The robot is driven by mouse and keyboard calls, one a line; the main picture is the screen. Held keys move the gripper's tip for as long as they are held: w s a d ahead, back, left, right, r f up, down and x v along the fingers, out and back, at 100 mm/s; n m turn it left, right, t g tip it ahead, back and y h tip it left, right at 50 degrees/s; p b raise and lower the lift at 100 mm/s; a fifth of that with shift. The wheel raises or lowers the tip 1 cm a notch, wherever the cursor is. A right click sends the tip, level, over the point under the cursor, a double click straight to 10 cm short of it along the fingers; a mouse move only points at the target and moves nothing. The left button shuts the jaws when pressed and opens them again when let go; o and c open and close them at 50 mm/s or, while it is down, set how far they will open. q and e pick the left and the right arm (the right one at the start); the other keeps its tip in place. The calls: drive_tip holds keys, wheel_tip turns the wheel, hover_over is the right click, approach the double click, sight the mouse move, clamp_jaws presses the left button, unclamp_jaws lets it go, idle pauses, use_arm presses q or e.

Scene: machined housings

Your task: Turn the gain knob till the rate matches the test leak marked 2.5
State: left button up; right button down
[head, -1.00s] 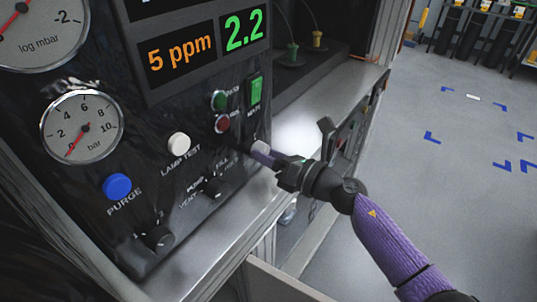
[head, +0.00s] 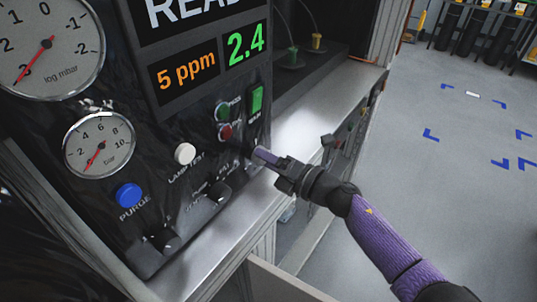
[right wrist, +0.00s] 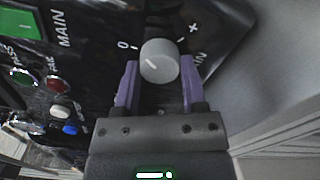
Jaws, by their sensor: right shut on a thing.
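The gain knob (right wrist: 159,62) is a round grey knob with a pale pointer line, seen in the right wrist view between a "0" mark and a "+" mark. My right gripper (right wrist: 158,75) has its purple fingers on either side of the knob and is shut on it. In the head view my right gripper (head: 262,156) reaches the panel's lower right and largely hides the knob. The green rate readout (head: 245,45) shows 2.4. The test leak marked 2.5 cannot be made out. My left gripper is not in view.
The panel also carries an orange 5 ppm readout (head: 184,71), a blue purge button (head: 130,195), a white lamp test button (head: 185,153), a green main switch (head: 255,101) and a bar gauge (head: 99,145). A metal ledge (head: 225,225) runs below; open floor lies right.

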drive_tip(key=m+p, duration=0.1)
drive_tip(key=m, duration=0.2)
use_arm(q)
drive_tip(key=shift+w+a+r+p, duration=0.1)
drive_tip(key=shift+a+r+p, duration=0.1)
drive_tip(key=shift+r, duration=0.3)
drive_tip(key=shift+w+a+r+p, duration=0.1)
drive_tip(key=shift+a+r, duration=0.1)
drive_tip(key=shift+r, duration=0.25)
use_arm(e)
drive_tip(key=shift+m, duration=0.7)
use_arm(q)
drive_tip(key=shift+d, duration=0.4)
use_arm(e)
drive_tip(key=shift+c, duration=0.7)
unclamp_jaws()
drive_tip(key=shift+s+d, duration=0.15)
drive_tip(key=shift+d, duration=0.1)
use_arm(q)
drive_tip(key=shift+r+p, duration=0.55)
use_arm(e)
drive_tip(key=v, duration=0.9)
drive_tip(key=shift+s+d, duration=0.15)
